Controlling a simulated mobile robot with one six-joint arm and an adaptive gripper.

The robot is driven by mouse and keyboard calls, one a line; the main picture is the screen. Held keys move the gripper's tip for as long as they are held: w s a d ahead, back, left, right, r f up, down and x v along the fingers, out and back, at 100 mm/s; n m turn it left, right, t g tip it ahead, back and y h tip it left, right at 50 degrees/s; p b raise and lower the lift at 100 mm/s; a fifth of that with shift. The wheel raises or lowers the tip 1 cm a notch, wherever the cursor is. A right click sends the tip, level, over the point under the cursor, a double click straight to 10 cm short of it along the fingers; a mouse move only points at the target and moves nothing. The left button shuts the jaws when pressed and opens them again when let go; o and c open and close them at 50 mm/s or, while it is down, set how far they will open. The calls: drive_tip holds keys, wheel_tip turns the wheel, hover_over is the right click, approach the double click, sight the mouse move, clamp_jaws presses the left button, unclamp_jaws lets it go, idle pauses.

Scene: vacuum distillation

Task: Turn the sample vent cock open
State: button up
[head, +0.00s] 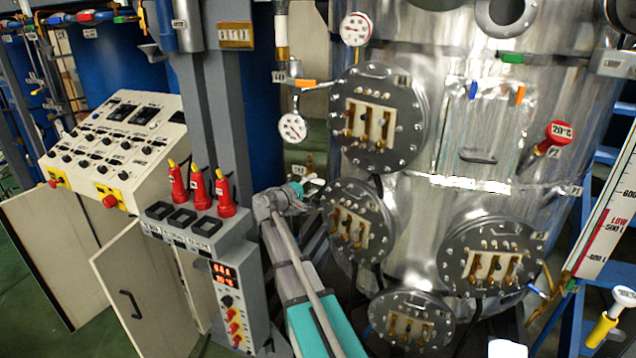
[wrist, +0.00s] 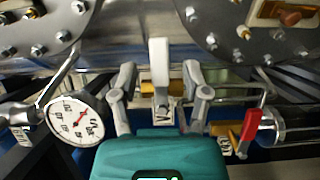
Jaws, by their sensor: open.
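In the wrist view, a pale upright lever (wrist: 160,62) on a brass-coloured body (wrist: 147,86) stands between my gripper's fingers; it appears to be the vent cock. A small white tag (wrist: 166,114) hangs below it, only partly readable. My gripper (wrist: 160,78) is open, with one finger on each side of the lever and a visible gap on both sides. I cannot tell how deep the lever lies between the fingers. In the head view, my gripper (head: 313,187) is beside the steel vessel (head: 470,130), and the cock is too small to make out.
A round gauge (wrist: 76,119) is close left of my gripper, and a red-handled valve (wrist: 250,128) with a clear tube is close right. Bolted flanges (head: 378,118) project from the vessel. A grey switch box (head: 205,240) with red-handled levers stands left of my arm.

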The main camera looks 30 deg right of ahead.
drive_tip(key=shift+x, duration=1.35)
clamp_jaws()
